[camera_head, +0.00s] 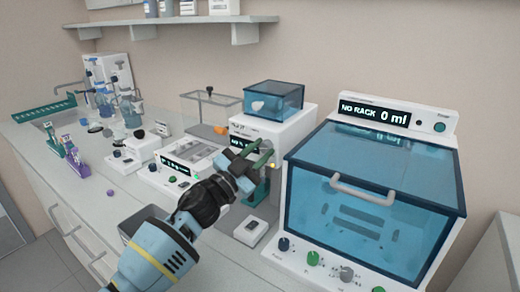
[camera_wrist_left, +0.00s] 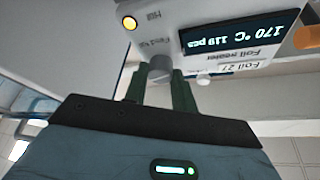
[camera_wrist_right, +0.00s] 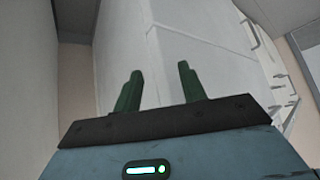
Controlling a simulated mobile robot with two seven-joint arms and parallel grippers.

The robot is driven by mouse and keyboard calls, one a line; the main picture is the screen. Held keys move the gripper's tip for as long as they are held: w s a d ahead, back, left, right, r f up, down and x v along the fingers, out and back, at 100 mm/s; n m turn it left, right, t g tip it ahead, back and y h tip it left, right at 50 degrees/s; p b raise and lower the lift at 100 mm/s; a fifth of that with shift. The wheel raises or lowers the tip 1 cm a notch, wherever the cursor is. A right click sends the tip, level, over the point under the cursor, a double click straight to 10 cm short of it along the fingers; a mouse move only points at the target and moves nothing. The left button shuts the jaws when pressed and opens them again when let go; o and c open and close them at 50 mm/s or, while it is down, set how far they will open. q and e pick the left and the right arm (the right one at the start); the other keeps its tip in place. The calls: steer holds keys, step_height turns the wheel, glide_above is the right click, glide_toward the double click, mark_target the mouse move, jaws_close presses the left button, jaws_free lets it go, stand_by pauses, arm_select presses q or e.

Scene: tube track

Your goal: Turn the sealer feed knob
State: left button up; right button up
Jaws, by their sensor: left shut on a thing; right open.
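The foil sealer (camera_head: 292,128) is a white machine with a blue see-through box on top, left of the large blue-windowed machine. In the left wrist view its front panel (camera_wrist_left: 200,20) appears upside down, with a display (camera_wrist_left: 240,35) reading 170 °C and 119 pcs. My left gripper (camera_head: 262,154) is at the sealer's front, its green fingers shut on a grey knob (camera_wrist_left: 160,68) under the "Feed" label. The fingers cover part of the knob. My right gripper (camera_wrist_right: 159,76) is open and empty, seen only in the right wrist view, beside pale cabinet faces.
The large machine (camera_head: 375,170) with a handle and a "NO RACK 0 ml" display stands close on the right. A small white device (camera_head: 250,231) lies on the bench below my left gripper. Tube racks and other instruments (camera_head: 170,166) fill the bench to the left.

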arm_select(q)
steer(key=m+g, duration=0.1)
steer(key=m, duration=0.1)
steer(key=shift+r+m+p, duration=0.15)
steer(key=shift+m+p, duration=0.15)
steer(key=shift+p, duration=0.05)
steer(key=shift+m+g, duration=0.3)
steer(key=shift+m, duration=0.2)
arm_select(e)
steer(key=shift+w+d+r, duration=0.1)
steer(key=shift+w+r, duration=0.1)
steer(key=shift+r, duration=0.45)
arm_select(q)
steer(key=shift+h, duration=0.3)
arm_select(e)
steer(key=shift+w+r, duration=0.15)
steer(key=shift+w, duration=0.05)
arm_select(q)
steer(key=o, duration=1)
steer(key=shift+a, duration=0.1)
steer(key=shift+p+v, duration=0.5)
steer(key=shift+v, duration=3.4)
arm_select(e)
steer(key=shift+w+r+t, duration=0.3)
steer(key=shift+w+r, duration=0.05)
steer(key=shift+r, duration=0.1)
